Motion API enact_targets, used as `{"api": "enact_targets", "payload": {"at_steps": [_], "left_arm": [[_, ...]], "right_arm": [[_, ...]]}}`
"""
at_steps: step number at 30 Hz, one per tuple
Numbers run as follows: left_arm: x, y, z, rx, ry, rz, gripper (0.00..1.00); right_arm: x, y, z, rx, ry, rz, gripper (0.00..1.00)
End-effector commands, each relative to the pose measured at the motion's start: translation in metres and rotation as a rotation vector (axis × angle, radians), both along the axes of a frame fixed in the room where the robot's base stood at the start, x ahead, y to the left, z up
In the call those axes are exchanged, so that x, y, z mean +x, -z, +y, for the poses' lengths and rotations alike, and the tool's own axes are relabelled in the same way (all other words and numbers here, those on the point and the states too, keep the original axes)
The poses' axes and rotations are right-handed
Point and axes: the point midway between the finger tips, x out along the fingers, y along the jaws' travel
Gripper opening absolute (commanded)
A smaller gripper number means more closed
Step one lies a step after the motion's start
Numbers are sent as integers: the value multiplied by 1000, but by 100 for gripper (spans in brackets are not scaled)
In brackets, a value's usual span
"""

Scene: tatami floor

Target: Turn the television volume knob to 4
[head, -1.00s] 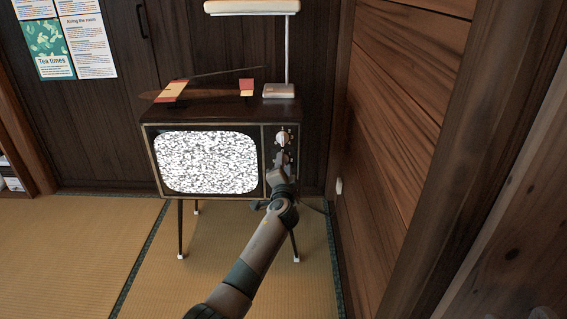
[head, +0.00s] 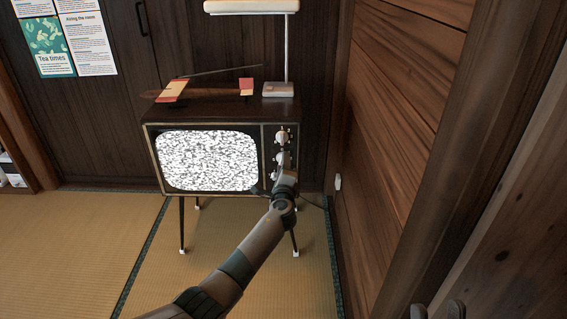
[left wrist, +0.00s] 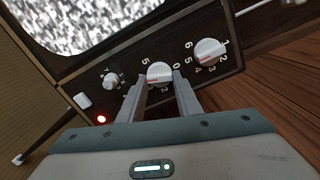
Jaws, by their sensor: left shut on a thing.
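The television (head: 215,116) stands on legs, its screen full of static. Its knobs run down a panel at the right of the screen. In the left wrist view, a white middle knob (left wrist: 160,72) has digits around it, with 5, 0 and 2 readable. A red mark shows on its lower left; the digit there is hidden. My left gripper (head: 281,163) is shut on this knob, one finger on each side, and its fingers also show in the left wrist view (left wrist: 160,84). My right gripper (head: 437,311) shows only as dark tips at the bottom edge.
A larger numbered knob (left wrist: 209,52) and a smaller knob (left wrist: 110,81) flank the held one. A red light (left wrist: 101,119) glows nearby. A lamp (head: 278,90) and a model plane (head: 173,91) stand on the television. A wooden wall (head: 400,100) is close on the right.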

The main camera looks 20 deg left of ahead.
Motion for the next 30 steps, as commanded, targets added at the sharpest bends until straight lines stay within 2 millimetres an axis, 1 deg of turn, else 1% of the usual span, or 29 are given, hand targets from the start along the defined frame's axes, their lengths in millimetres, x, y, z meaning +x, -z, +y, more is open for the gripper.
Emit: {"api": "enact_targets", "payload": {"at_steps": [6, 16, 17, 18, 19, 30], "left_arm": [[-1, 3, 0, 32, 1, 13, 9], [-1, 3, -1, 33, 1, 13, 9], [-1, 3, -1, 33, 1, 13, 38], [-1, 3, -1, 33, 1, 13, 48], [-1, 3, -1, 32, 1, 13, 50], [-2, 1, -1, 31, 1, 10, 50]], "right_arm": [[0, 4, 3, -6, -6, 27, 31], [-1, 4, 3, -4, -7, 27, 31], [-1, 4, 3, -5, -7, 27, 31], [-1, 4, 2, -5, -6, 26, 31], [-1, 4, 2, -5, -6, 25, 31], [2, -2, 1, -7, -3, 8, 31]]}}
